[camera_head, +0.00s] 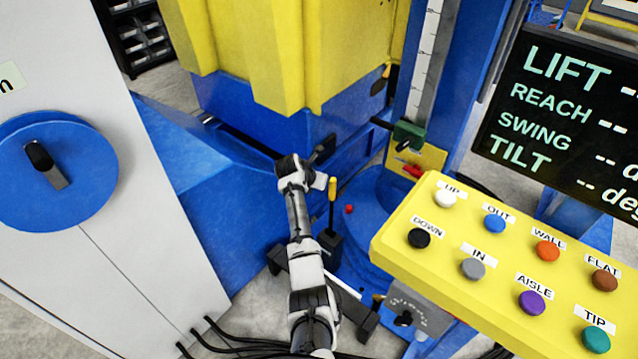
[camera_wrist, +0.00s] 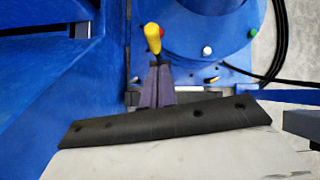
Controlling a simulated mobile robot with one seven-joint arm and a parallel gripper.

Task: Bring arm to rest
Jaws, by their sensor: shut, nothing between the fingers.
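My arm (camera_head: 306,265) reaches up from the bottom of the head view, with its far end (camera_head: 292,172) near the blue and yellow machine. In the wrist view, my gripper (camera_wrist: 158,66) shows as two dark fingers held together with nothing between them. A yellow-handled lever (camera_head: 332,188) stands just right of the arm's end in the head view. Its yellow handle (camera_wrist: 152,38) appears just beyond the fingertips in the wrist view. I cannot tell how far apart they are in depth. The fingertips are hard to make out in the head view.
A yellow button panel (camera_head: 450,235) stands close on the right, below a dark readout screen (camera_head: 570,125). A pale cabinet with a blue round switch plate (camera_head: 85,190) fills the left. A blue column with a scale (camera_head: 425,60) stands behind. Cables (camera_head: 240,343) run along the floor.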

